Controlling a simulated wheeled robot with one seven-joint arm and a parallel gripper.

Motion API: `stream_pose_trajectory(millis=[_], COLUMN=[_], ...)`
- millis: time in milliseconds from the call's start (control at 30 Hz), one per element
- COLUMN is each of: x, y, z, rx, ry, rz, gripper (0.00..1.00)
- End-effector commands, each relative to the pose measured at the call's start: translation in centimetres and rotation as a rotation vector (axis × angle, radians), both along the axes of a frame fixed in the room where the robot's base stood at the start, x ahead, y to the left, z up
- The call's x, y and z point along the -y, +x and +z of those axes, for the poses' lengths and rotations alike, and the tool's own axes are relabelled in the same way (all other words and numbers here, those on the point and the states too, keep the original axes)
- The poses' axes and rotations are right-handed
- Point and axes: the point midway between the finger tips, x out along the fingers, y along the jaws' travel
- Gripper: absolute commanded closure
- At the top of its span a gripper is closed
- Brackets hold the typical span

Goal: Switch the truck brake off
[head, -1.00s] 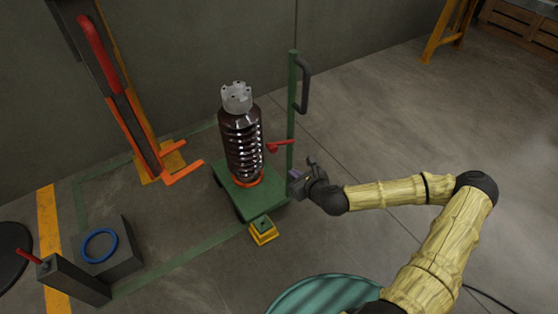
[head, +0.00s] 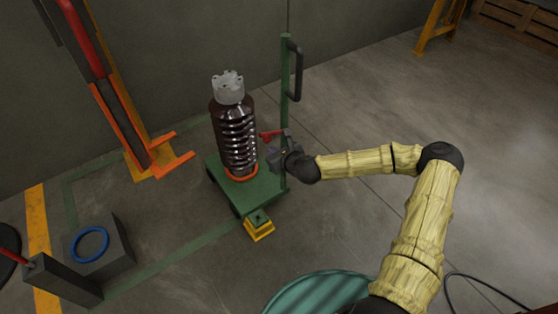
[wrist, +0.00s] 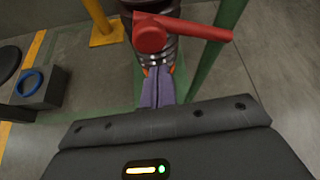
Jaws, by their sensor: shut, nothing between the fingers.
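The green truck (head: 267,191) stands on the floor and carries a dark ribbed insulator (head: 237,140) with a grey flanged top. Its red brake lever (head: 267,135) sticks out sideways by the green upright post (head: 285,95). In the wrist view, the lever's round red hub (wrist: 150,37) and its bar (wrist: 205,30), pointing right across the post, show just beyond my fingertips. My gripper (head: 279,150) is shut and empty beside the post, just below the lever. Its purple fingers (wrist: 158,88) are together, and I cannot tell whether they touch the lever.
A yellow block (head: 259,229) sits at the truck's near corner. An orange-forked lift (head: 160,160) stands to the left. A grey box with a blue ring (head: 90,245) is at the lower left. A teal round top (head: 315,294) is at the front. The floor to the right is open.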

Motion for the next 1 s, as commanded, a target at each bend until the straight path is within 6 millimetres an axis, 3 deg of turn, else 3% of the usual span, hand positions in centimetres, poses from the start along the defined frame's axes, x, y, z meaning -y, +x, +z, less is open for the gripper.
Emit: stream_pose_trajectory(millis=[233,1000], x=[-0.3,-1.5], y=[0.1,-0.2], z=[1.7,2.3], rx=[-0.001,-0.030], ry=[-0.001,0.040], rz=[0.000,0.020], gripper=[1.00,1.00])
